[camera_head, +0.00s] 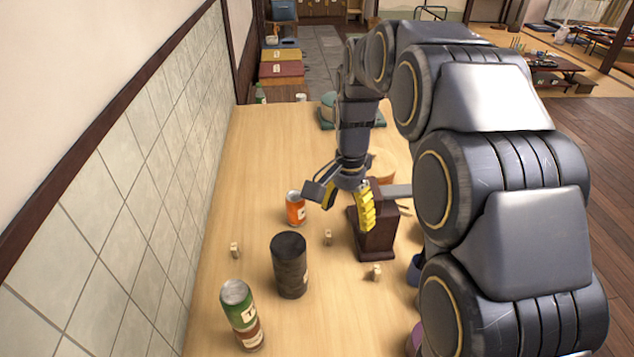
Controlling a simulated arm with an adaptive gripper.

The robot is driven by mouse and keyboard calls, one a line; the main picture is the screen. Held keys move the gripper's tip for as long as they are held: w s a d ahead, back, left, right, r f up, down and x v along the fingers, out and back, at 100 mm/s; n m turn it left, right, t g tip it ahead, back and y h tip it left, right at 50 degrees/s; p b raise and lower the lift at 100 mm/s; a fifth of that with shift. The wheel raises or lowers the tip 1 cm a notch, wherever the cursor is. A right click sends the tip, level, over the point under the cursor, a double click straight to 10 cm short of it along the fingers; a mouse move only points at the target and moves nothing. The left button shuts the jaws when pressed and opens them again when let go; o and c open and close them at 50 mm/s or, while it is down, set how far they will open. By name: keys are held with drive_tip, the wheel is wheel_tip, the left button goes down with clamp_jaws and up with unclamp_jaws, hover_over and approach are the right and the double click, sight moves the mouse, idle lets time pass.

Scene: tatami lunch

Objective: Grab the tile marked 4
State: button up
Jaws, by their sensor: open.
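Three small pale tiles stand apart on the wooden table (262,180). The left tile (235,250) is near the wall side. The middle tile (328,237) is between the dark cylinder and the brown block. The right tile (377,272) is in front of the brown block. Their markings are too small to read, so I cannot tell which is marked 4. My gripper (343,205) is open and empty, with yellow finger pads. It hangs above the table, behind the middle tile in the picture and apart from it.
An orange can (295,209) stands left of my gripper. A dark cylinder (289,266) and a green can (241,316) stand nearer. A brown wooden block (374,236) is close on the gripper's right. A tiled wall (130,170) borders the table's left.

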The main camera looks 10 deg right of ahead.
drive_tip(key=w+f+m, duration=0.4)
drive_tip(key=w+f, duration=0.3)
drive_tip(key=w, duration=0.2)
drive_tip(key=m, duration=0.5)
hover_over(328, 233)
drive_tip(key=shift+t, duration=0.4)
drive_tip(key=f, duration=1.2)
drive_tip(key=shift+w+d, duration=0.25)
drive_tip(key=shift+w, duration=0.15)
wheel_tip(328, 233, down, 2)
drive_tip(key=shift+f, duration=0.25)
drive_tip(key=shift+s+a+f, duration=0.1)
drive_tip(key=shift+s+f, duration=0.1)
drive_tip(key=shift+f, duration=1.2)
drive_tip(key=shift+s+a+f, duration=0.1)
drive_tip(key=shift+s+f, duration=0.05)
drive_tip(key=shift+f, duration=1.2)
drive_tip(key=c, duration=0.8)
